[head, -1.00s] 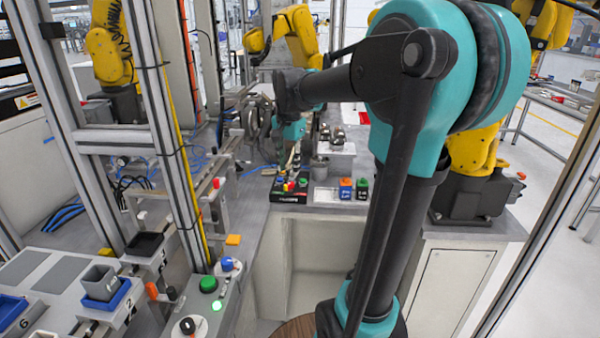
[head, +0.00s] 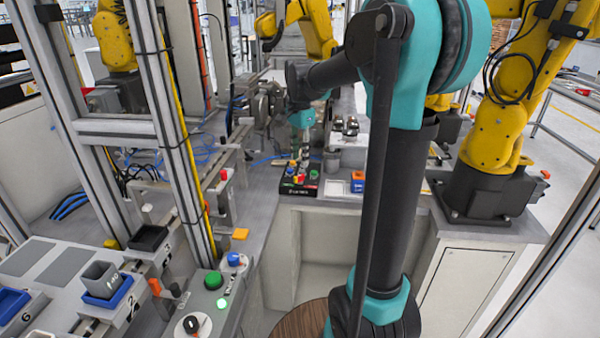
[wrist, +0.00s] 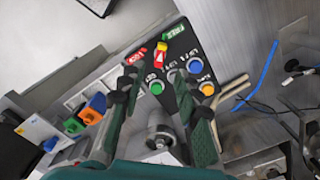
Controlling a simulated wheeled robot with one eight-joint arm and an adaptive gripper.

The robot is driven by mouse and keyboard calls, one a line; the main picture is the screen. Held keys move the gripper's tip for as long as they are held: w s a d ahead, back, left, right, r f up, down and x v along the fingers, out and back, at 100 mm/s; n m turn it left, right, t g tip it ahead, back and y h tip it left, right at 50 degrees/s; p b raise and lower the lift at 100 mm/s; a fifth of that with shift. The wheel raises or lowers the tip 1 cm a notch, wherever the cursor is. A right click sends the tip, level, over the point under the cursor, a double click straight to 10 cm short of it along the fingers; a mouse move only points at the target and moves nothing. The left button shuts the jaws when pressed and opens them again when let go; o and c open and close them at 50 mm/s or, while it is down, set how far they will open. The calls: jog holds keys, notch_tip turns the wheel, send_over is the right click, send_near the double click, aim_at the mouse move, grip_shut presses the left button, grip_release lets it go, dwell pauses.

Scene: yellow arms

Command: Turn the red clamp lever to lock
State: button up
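A black control panel (head: 297,190) stands on the grey bench in the head view. The wrist view shows the panel (wrist: 182,100) with a red and yellow clamp lever (wrist: 160,52) near its far edge. The lever lies between a red LOCK label (wrist: 137,56) and a green FREE label (wrist: 180,30). My gripper (wrist: 156,73) is open, its two dark fingers apart over the panel. No thing is held between them. The lever shows just beyond the fingertips; I cannot tell contact. In the head view my gripper (head: 304,150) points down above the panel.
Green (wrist: 156,87), blue and orange (wrist: 207,89) buttons sit close to the fingers. A metal cylinder (wrist: 160,130) shows beneath the gripper. Orange, blue and green blocks (wrist: 94,107) stand to the left. Yellow robot arms (head: 500,120) stand around the bench.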

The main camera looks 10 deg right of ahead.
aim_at(300, 175)
notch_tip(300, 175, down, 7)
jog(key=shift+r, duration=0.15)
jog(key=shift+c, duration=0.6)
grip_shut()
